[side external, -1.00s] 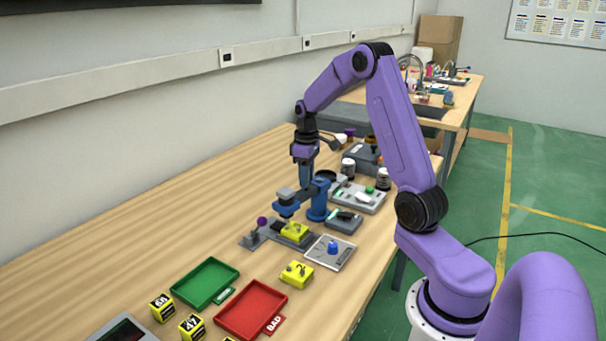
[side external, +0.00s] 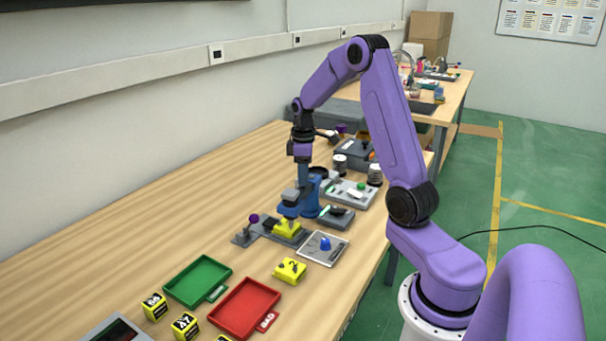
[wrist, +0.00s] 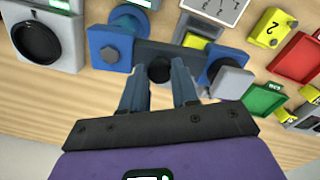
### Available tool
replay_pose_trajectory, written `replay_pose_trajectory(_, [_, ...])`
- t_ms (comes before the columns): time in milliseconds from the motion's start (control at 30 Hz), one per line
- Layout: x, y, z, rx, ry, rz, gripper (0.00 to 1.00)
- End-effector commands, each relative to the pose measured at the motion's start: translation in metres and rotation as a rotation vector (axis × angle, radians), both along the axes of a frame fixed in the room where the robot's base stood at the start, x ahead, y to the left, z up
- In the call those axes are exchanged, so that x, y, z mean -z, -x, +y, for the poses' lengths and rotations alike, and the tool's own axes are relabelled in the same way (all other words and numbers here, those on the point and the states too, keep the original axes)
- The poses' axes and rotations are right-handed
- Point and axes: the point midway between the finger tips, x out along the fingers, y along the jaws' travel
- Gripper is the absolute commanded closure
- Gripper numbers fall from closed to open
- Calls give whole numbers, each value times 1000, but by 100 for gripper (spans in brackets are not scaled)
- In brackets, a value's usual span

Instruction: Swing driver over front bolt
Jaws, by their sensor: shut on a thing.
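The driver is a blue swing arm on a post (side external: 312,192), with a blue and grey head (side external: 290,199). My gripper (side external: 303,178) reaches down to the arm. In the wrist view my gripper (wrist: 159,88) is shut on the round black knob (wrist: 159,69) on the arm's dark bar (wrist: 185,53). The blue head (wrist: 222,62) is at the bar's right end, near the yellow block (wrist: 194,41). The front bolt is hidden or too small to make out.
A lever with a purple knob (side external: 253,218) stands left of the fixture. A white plate with a blue knob (side external: 324,248) and another yellow block (side external: 290,270) lie in front. A green tray (side external: 198,281) and a red tray (side external: 245,308) are nearer. The table's left side is clear.

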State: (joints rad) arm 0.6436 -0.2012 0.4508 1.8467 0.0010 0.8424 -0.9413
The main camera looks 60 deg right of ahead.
Motion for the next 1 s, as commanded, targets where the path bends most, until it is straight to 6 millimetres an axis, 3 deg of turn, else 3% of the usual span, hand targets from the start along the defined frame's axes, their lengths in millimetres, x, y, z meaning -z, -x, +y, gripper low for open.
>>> replay_pose_trajectory(67, [-1, 1, 0, -3, 0, 2, 100])
replay_pose_trajectory(100, [-1, 1, 0, -3, 0, 2, 61])
replay_pose_trajectory(167, [-1, 1, 0, -2, 0, 2, 46])
replay_pose_trajectory(567, [-7, 0, 0, 0, 0, 1, 46])
replay_pose_trajectory(767, [-38, -1, -1, 0, 3, -4, 46])
replay_pose_trajectory(1000, [-89, -1, 0, -1, 3, -4, 46])
